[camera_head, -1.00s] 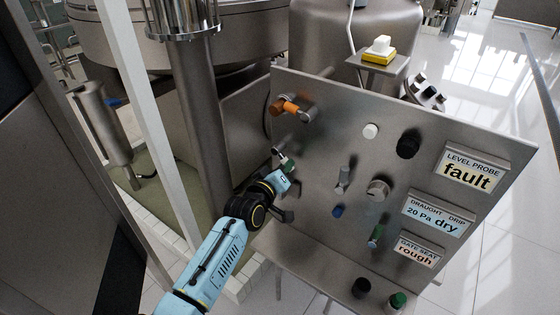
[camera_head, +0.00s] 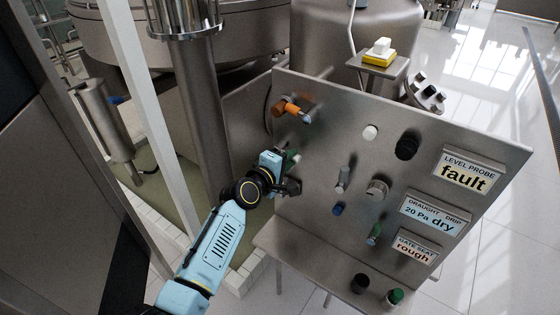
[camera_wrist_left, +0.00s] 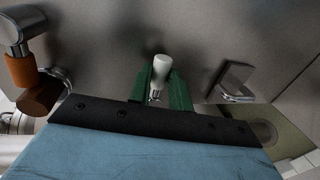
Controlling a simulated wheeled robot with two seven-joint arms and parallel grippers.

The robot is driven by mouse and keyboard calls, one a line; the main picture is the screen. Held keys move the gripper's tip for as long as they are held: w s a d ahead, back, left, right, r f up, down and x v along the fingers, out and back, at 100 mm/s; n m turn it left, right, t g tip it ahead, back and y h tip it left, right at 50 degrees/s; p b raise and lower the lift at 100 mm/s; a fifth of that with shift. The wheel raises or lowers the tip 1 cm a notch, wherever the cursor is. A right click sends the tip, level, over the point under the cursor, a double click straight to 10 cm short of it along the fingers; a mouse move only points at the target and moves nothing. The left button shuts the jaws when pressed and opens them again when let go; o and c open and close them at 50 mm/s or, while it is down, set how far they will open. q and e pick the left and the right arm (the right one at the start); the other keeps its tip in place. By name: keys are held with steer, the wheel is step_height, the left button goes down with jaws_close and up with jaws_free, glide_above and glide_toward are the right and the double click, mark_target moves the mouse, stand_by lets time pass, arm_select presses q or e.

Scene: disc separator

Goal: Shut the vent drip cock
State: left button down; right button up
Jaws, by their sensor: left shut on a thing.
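My left gripper (camera_head: 286,162) is at the left part of the steel panel, below the orange-handled lever. In the left wrist view its green fingers (camera_wrist_left: 162,92) are closed around a small cock with a pale, rounded handle (camera_wrist_left: 161,67) and a shiny metal stem. No label on this cock is readable, so I cannot confirm that it is the vent drip cock. In the head view the gripper hides most of it. The draught and drip sign (camera_head: 434,215) reads "20 Pa" and "dry". My right gripper is not in view.
The orange-handled lever (camera_head: 291,107) is close above; it also shows in the wrist view (camera_wrist_left: 22,72). A metal lever (camera_wrist_left: 235,82) stands right of the held handle. Other controls include a grey lever (camera_head: 342,179), black knob (camera_head: 407,145) and green-handled lever (camera_head: 375,233).

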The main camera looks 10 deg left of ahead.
arm_select(q)
steer(key=shift+r, duration=0.1)
stand_by(0.5)
steer(key=c, duration=1.3)
jaws_free()
steer(key=p+v, duration=0.1)
steer(key=v, duration=1.2)
steer(key=shift+s+a, duration=0.15)
steer(key=shift+r, duration=0.1)
